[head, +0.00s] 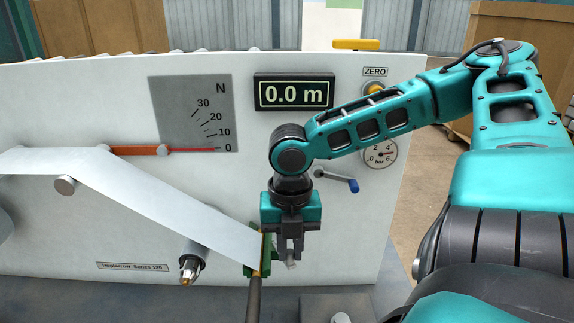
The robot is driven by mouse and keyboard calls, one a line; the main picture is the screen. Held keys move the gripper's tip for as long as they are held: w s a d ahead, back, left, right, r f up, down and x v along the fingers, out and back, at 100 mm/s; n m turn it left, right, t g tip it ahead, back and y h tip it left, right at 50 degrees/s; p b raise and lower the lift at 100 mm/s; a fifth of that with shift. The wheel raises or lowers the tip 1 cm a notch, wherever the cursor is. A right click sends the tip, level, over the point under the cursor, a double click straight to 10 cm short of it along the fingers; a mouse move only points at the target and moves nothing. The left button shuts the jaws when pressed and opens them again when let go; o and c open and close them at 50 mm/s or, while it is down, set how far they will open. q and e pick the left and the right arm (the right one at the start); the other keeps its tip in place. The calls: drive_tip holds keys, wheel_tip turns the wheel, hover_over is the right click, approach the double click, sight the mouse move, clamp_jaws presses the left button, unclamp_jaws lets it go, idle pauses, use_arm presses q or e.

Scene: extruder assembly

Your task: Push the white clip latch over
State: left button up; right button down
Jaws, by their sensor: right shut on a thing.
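A small white piece (291,264), which looks like the white clip latch, shows at the fingertips of my right gripper (290,256). That gripper points down and is shut on it; the fingers hide most of the piece. Just left of the fingers is a green clip (265,247) at the end of the white web (170,198), above an upright dark rod (254,300). Whether the white piece touches the green clip is hard to tell. My left gripper is not in view.
The light grey machine panel (200,130) stands close behind my right gripper. A blue-handled lever (352,186), a bar gauge (381,154) and a metre display (294,92) sit on it. A metal spindle (191,264) sticks out at lower left.

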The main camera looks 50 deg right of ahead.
sight(290, 251)
idle(0.4)
drive_tip(key=c, duration=1.1)
unclamp_jaws()
drive_tip(key=shift+r, duration=0.1)
drive_tip(key=shift+r, duration=3.7)
